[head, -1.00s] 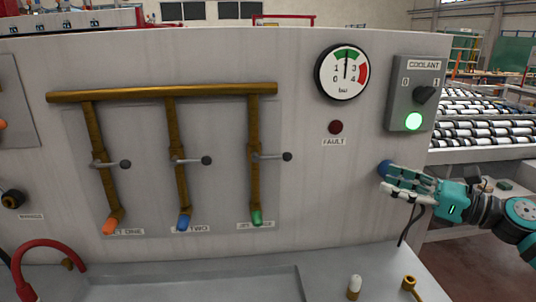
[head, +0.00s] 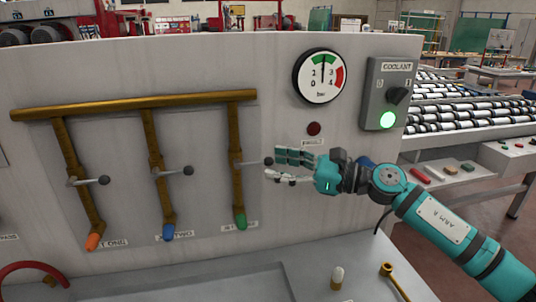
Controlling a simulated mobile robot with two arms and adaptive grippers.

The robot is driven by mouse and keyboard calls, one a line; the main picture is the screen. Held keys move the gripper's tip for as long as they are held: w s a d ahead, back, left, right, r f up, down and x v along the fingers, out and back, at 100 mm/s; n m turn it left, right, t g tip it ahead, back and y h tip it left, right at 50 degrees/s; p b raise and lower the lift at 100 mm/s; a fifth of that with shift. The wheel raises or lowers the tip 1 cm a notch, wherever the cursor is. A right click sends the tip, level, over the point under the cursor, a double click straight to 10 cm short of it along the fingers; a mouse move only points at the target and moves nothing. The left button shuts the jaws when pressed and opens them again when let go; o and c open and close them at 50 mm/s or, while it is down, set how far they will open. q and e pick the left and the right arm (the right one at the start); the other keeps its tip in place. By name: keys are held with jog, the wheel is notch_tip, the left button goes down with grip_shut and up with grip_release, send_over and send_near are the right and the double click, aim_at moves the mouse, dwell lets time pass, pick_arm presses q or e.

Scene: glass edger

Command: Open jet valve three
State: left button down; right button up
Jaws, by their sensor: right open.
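Three brass pipes drop from a brass manifold (head: 130,105) on the grey panel. The right-hand pipe (head: 236,185) ends in a green nozzle (head: 240,221) above a partly covered label. Its valve lever (head: 252,163) lies crosswise to the pipe, with a dark ball knob at its right end. My right gripper (head: 273,167) is open, its fingers pointing left at the knob. The knob appears at the fingertips; I cannot tell whether they touch. My left gripper is out of view.
Similar crosswise levers sit on the orange-tipped pipe (head: 80,182) and the blue-tipped pipe (head: 160,175). A pressure gauge (head: 320,76), a dark red fault lamp (head: 314,129) and a coolant box (head: 388,92) with a lit green lamp are above my right arm. A roller conveyor (head: 465,100) stands right.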

aim_at(268, 162)
jog(key=shift+p+x, duration=0.3)
jog(key=shift+x, duration=1.3)
jog(key=shift+d, duration=0.1)
grip_shut()
